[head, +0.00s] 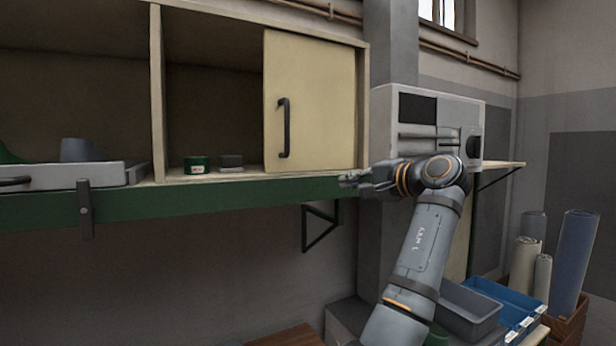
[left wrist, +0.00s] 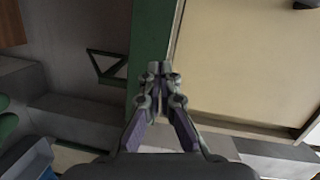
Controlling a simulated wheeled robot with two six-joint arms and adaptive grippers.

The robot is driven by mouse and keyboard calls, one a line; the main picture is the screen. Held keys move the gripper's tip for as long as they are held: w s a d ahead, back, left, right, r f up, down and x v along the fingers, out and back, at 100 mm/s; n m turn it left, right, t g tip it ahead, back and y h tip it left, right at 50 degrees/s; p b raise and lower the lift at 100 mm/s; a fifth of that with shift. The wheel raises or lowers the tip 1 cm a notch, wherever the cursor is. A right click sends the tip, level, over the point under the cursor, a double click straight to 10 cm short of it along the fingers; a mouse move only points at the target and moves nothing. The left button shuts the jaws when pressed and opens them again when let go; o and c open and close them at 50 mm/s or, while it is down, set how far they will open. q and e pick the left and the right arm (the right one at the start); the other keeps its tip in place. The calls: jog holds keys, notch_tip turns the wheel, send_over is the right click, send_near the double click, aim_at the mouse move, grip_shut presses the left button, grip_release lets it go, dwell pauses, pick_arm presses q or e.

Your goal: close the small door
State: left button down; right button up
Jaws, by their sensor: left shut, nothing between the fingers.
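The small door (head: 325,110) is a cream panel with a dark upright handle (head: 284,128) near its left edge. It covers the right part of the cabinet compartment in the head view, and the left part stands open. A cream panel that looks like the door (left wrist: 250,65) fills the upper right of the left wrist view. My left gripper (head: 345,180) is shut and empty, at the green shelf edge below the door's lower right corner. Its fingertips (left wrist: 160,69) lie over the green strip in the left wrist view. Whether they touch anything cannot be told. My right gripper is not in view.
A grey tray (head: 70,178) lies on the shelf at left. A grey machine (head: 462,110) stands right of the cabinet. Blue bins (head: 505,300) and rolls (head: 577,255) are at lower right.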

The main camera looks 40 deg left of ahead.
pick_arm(q)
jog(key=s+d+r+n+g, duration=0.1)
jog(key=s+r, duration=0.3)
jog(key=r, duration=0.4)
jog(key=p, duration=0.5)
send_near(292, 153)
jog(key=shift+y, duration=0.4)
jog(key=w+a, duration=0.2)
jog(key=a, duration=0.1)
jog(key=shift+w+a+r, duration=0.1)
jog(key=shift+w+a, duration=0.05)
jog(key=shift+w, duration=0.25)
jog(key=shift+s+a+f+p, duration=0.25)
jog(key=shift+s+a+f, duration=0.05)
jog(key=shift+s+a, duration=0.2)
jog(key=shift+s+a+f+p, duration=0.2)
jog(key=shift+s+a+f, duration=0.1)
jog(key=shift+s+a, duration=0.2)
jog(key=shift+s+a+f, duration=0.1)
jog(key=shift+s, duration=0.65)
jog(key=shift+w+a+f, duration=0.1)
jog(key=shift+w, duration=0.05)
